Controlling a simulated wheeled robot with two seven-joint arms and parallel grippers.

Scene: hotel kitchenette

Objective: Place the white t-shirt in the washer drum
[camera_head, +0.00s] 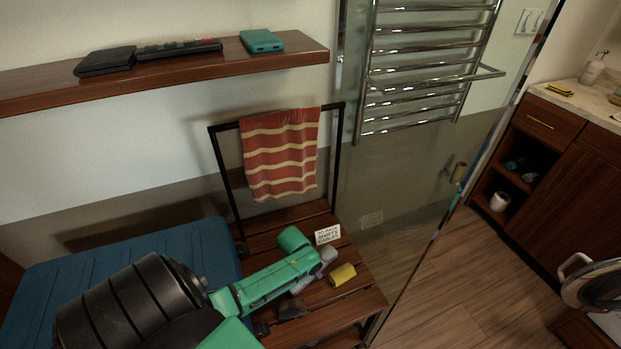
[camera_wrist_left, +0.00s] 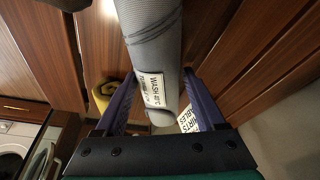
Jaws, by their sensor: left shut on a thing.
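A pale grey-white rolled cloth (camera_wrist_left: 152,40) with a "WASH" label, apparently the white t-shirt, lies between the fingers of my left gripper (camera_wrist_left: 160,78) in the left wrist view. My left gripper is shut on it. In the head view my left arm reaches over the slatted wooden bench, and only a pale bit of the roll (camera_head: 327,256) shows past it. The washer (camera_head: 601,287) is at the far right edge with its round door standing open. Its white front also shows at the left of the wrist view (camera_wrist_left: 14,148). My right gripper is not in view.
A yellow roll (camera_head: 342,275) and a small sign (camera_head: 327,234) are on the bench (camera_head: 350,310). A striped red towel (camera_head: 282,155) hangs on the black rail behind. A blue suitcase (camera_head: 130,245) is at left. A glass panel (camera_head: 400,200) stands behind. Floor toward the washer is clear.

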